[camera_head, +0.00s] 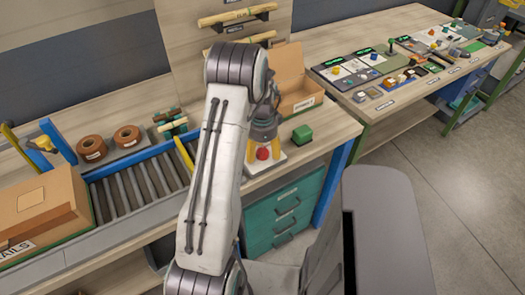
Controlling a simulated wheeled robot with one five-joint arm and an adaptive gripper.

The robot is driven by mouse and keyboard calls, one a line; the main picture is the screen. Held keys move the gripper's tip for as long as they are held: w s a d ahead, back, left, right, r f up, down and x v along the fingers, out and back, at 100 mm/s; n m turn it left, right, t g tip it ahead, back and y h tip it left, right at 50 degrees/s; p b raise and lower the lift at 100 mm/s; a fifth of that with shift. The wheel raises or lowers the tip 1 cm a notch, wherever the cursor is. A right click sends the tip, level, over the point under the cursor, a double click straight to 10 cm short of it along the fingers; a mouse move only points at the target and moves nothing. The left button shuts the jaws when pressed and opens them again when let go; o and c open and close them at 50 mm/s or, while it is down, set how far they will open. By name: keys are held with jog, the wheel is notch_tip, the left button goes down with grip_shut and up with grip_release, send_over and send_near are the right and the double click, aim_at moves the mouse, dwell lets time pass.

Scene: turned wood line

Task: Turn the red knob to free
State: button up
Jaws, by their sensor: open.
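The red knob (263,154) sits on a small white plate (252,169) near the front edge of the wooden bench. My gripper (264,149) points down over the knob, with its yellow fingers apart, one on each side of it. I cannot tell whether the fingers touch the knob. Any marks on the plate are too small to read, and my arm hides its left part. The knob's setting cannot be made out.
An open cardboard box (292,85) stands behind. A roller conveyor (135,190) with a carton (38,210) is at left. A second bench (400,118) with several small items is at right.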

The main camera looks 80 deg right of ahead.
jog(key=c, duration=1.2)
